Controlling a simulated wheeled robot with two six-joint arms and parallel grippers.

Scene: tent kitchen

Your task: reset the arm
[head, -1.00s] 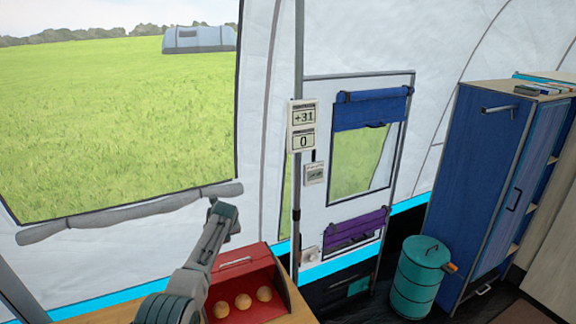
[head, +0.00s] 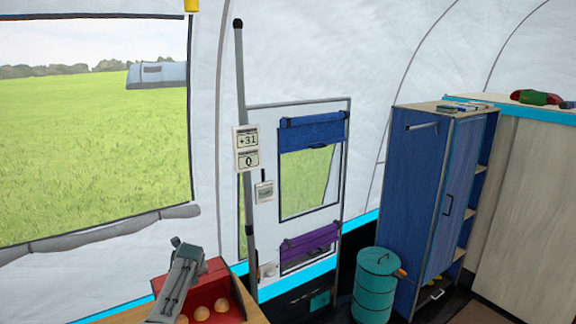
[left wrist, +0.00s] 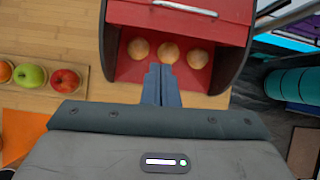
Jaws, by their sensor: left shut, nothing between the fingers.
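My left arm comes in at the lower left of the head view. Its gripper (left wrist: 161,84) shows in the left wrist view with the two fingers together and nothing between them. The fingertips are at the front opening of a red bread box (left wrist: 225,30), over or just before its floor; I cannot tell the exact height. Three round buns (left wrist: 168,53) lie in a row inside the box, beyond the fingertips. In the head view the red box (head: 228,290) stands on the wooden counter, partly hidden by my left arm. My right gripper is not in view.
A wooden tray (left wrist: 45,95) with apples and an orange fruit lies left of the gripper. An orange cloth or mat (left wrist: 20,135) is below it. A teal bin (head: 375,285) and a blue cabinet (head: 408,190) stand to the right. A tent door (head: 300,190) is behind.

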